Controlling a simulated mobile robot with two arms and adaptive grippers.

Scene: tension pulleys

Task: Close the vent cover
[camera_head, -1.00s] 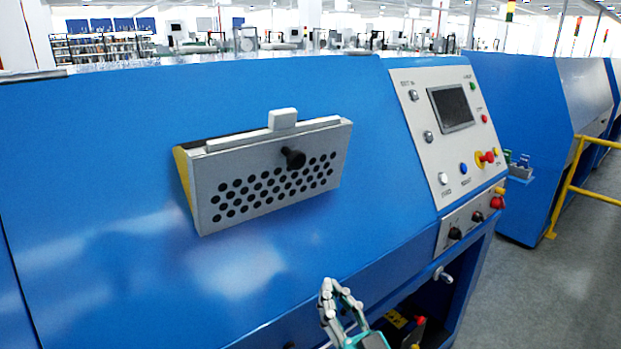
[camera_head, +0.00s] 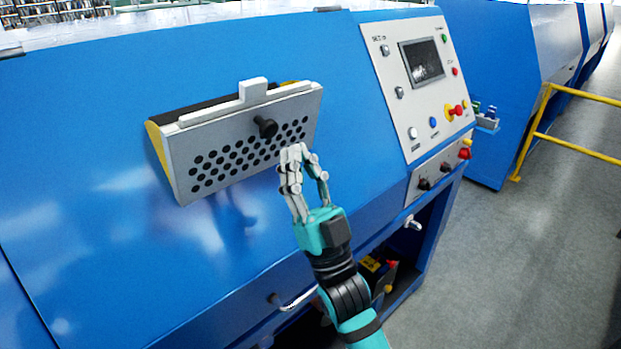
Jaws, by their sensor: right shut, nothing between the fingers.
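The vent cover (camera_head: 240,150) is a grey perforated panel with a black knob (camera_head: 265,127) and a raised grey tab on its top edge. It is tilted out from the blue machine front, with a dark gap along its top and a yellow side showing at the left. My right gripper (camera_head: 294,150) is shut and empty. Its fingertips point up and overlap the cover's lower right corner in the picture, below and right of the knob. I cannot tell whether they touch the cover. My left gripper is not in view.
The blue machine (camera_head: 90,130) fills the left and middle. A control panel (camera_head: 420,85) with a screen, buttons and a red knob is right of the cover. A yellow railing (camera_head: 545,125) stands at the right, over clear grey floor (camera_head: 530,260).

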